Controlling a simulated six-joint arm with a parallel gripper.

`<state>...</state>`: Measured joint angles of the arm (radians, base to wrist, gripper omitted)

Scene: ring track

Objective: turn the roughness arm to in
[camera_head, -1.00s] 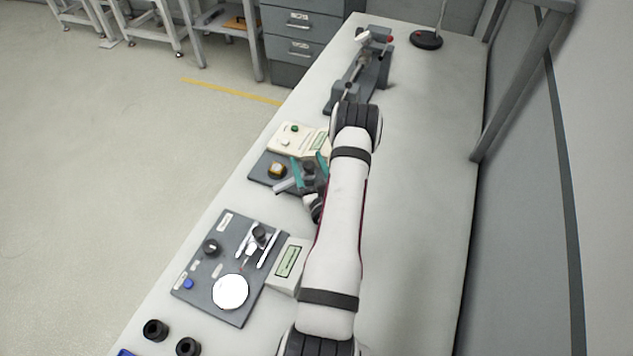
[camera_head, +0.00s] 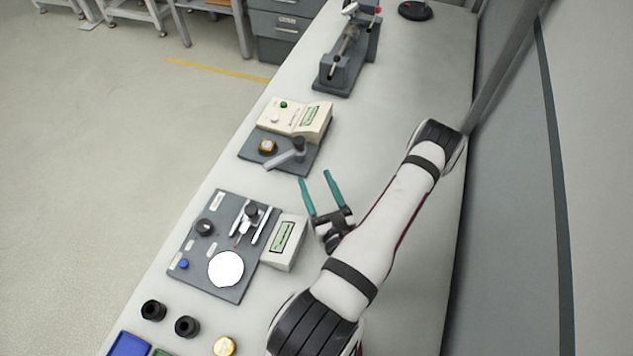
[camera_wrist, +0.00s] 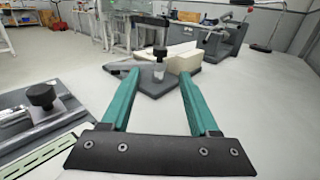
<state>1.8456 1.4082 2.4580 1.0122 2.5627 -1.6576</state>
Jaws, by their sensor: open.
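The grey lever arm (camera_head: 284,160), which I take to be the roughness arm, pivots at a dark post on the far station's grey base plate (camera_head: 250,156). It points to the lower left, its free end near a gold-topped round part (camera_head: 267,147). In the wrist view the lever (camera_wrist: 140,64) lies ahead, beyond the fingers. My gripper (camera_head: 315,177) has teal fingers spread apart and empty. It is over the bench, nearer the camera than that station and clear of the lever. No marking for "in" is readable.
A cream console (camera_head: 297,120) with a green button stands behind the lever. A nearer grey plate (camera_head: 213,270) carries knobs and a white disc, with a display box (camera_head: 284,243) beside it. A grey clamp fixture (camera_head: 345,60) stands farther back. The bench's right side is mostly free.

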